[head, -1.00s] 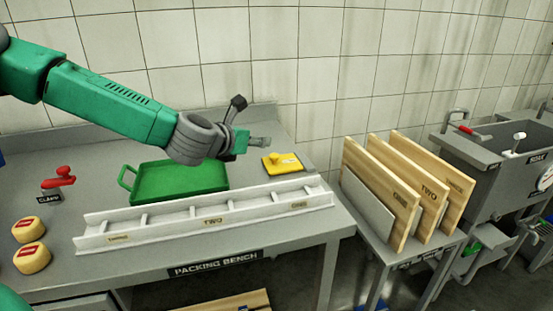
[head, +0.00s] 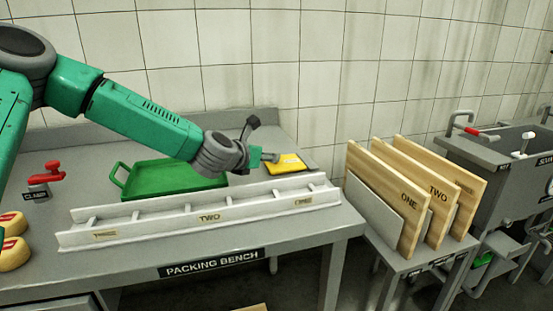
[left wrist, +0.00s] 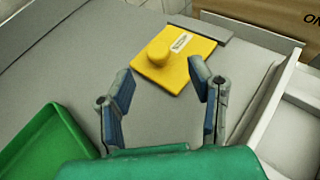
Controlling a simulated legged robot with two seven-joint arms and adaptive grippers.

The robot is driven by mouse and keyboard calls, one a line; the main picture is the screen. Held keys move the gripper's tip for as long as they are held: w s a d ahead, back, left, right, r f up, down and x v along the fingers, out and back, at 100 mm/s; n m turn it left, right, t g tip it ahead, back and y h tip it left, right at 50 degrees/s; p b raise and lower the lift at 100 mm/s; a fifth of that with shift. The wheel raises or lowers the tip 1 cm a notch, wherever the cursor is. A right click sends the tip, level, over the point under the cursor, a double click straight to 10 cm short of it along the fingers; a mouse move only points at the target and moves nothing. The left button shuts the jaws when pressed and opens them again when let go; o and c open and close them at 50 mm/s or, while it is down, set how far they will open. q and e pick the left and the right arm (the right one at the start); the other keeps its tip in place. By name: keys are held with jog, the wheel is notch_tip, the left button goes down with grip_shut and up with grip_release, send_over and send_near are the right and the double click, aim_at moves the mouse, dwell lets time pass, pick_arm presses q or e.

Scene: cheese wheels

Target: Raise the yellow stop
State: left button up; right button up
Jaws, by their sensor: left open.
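The yellow stop (head: 290,164) is a flat yellow plate on the packing bench, by the far right end of the white slotted rack. In the left wrist view the yellow stop (left wrist: 174,57) shows a round knob and a pale label, lying flat ahead of the fingers. My left gripper (head: 272,157) is above the bench beside the stop and hides part of it in the head view. In the left wrist view my left gripper (left wrist: 160,80) is open, its fingers apart with nothing between them, pointing toward the knob. My right gripper is not in view.
A green tray (head: 172,183) lies behind the white rack (head: 150,219) with sections marked ONE, TWO and THREE. A red-handled clamp (head: 42,180) and cheese wheels (head: 12,255) are at left. Wooden boards (head: 395,205) stand on a side table at right, before a sink (head: 505,160).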

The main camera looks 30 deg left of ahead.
aim_at(284, 159)
pick_arm(q)
jog(key=x, duration=0.4)
jog(key=a+x, duration=0.1)
jog(key=x, duration=0.1)
jog(key=shift+f+b, duration=0.25)
jog(key=shift+b, duration=0.15)
jog(key=shift+w+d, duration=0.25)
jog(key=shift+w, duration=0.1)
jog(key=shift+w+d, duration=0.2)
jog(key=shift+d, duration=0.1)
jog(key=shift+a, duration=0.4)
grip_shut()
